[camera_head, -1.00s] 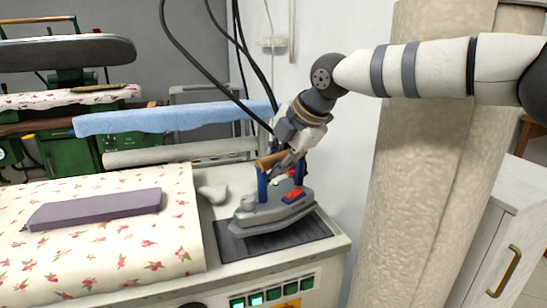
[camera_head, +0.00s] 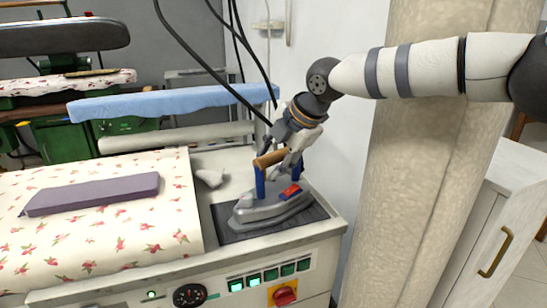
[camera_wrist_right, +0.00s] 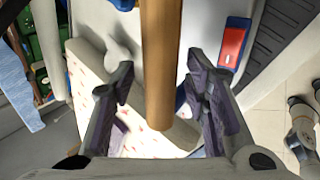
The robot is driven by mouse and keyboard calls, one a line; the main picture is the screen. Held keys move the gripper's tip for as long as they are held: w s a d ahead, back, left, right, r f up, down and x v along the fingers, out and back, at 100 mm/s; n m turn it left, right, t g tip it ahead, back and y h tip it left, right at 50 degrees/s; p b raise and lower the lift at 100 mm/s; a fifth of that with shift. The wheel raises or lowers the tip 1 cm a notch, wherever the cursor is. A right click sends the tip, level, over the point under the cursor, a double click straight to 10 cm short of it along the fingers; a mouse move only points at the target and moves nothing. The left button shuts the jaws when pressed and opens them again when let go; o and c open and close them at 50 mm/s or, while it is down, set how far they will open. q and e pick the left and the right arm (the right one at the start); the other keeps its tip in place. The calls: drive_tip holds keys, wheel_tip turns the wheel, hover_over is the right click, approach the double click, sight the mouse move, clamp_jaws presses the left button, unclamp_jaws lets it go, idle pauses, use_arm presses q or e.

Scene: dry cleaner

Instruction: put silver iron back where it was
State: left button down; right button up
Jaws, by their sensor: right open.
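The silver iron (camera_head: 268,208), with blue posts and a wooden handle (camera_head: 272,157), stands upright on the dark rest pad (camera_head: 296,226) at the right end of the pressing table. My right gripper (camera_head: 280,150) is just above and behind the handle. In the right wrist view my right gripper (camera_wrist_right: 163,100) is open, with one finger on each side of the wooden handle (camera_wrist_right: 160,60) and gaps between fingers and handle. The iron's red switch (camera_wrist_right: 232,45) shows beside the handle. My left gripper is not in view.
Dark cables (camera_head: 205,65) hang behind the gripper.

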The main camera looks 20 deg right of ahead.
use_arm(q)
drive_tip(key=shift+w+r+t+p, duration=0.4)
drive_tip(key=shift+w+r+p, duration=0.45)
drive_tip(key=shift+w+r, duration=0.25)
use_arm(e)
drive_tip(key=v, duration=1.2)
